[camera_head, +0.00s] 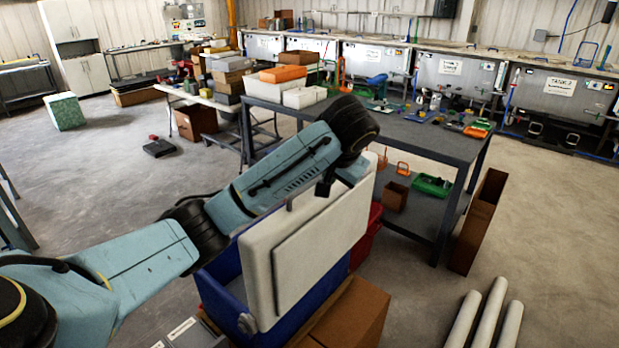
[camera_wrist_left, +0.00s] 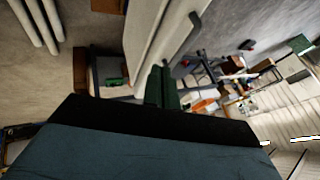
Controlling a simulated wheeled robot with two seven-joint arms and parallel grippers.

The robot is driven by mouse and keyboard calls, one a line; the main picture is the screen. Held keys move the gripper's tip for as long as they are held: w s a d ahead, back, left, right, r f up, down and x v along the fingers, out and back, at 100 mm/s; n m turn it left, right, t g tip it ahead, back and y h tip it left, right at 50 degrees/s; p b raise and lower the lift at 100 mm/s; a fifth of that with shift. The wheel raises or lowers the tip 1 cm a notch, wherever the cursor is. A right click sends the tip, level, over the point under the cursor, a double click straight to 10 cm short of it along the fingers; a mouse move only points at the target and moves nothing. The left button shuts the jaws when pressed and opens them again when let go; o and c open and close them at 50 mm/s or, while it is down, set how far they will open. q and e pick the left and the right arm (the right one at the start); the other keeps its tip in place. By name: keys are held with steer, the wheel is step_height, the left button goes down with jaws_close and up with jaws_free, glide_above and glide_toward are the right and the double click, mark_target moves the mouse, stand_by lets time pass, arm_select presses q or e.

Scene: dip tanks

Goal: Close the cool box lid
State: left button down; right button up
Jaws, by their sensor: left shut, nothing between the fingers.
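The cool box has a blue body (camera_head: 222,285) and a white lid (camera_head: 318,240). The lid stands open, about upright and slightly tilted, and the blue interior shows beside it. My left arm reaches from the left across to the top of the lid. In the head view its gripper is mostly hidden behind my wrist and the lid. In the left wrist view my left gripper (camera_wrist_left: 165,82) is shut and empty, right beside the white lid (camera_wrist_left: 160,35). I cannot tell whether it touches the lid. My right gripper is in neither view.
A dark workbench (camera_head: 420,140) with tools and boxes stands behind the cool box. Cardboard boxes (camera_head: 352,315) and a red container (camera_head: 368,235) are close beside it. A tall brown carton (camera_head: 478,220) and white tubes (camera_head: 487,318) stand or lie at right. Floor at left is open.

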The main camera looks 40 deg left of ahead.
arm_select(q)
steer(key=w+a+f+p, duration=0.1)
steer(key=w+a+f, duration=0.3)
steer(key=a+f, duration=0.4)
steer(key=shift+f, duration=0.15)
steer(key=shift+w+a, duration=0.1)
steer(key=shift+a, duration=0.05)
stand_by(0.3)
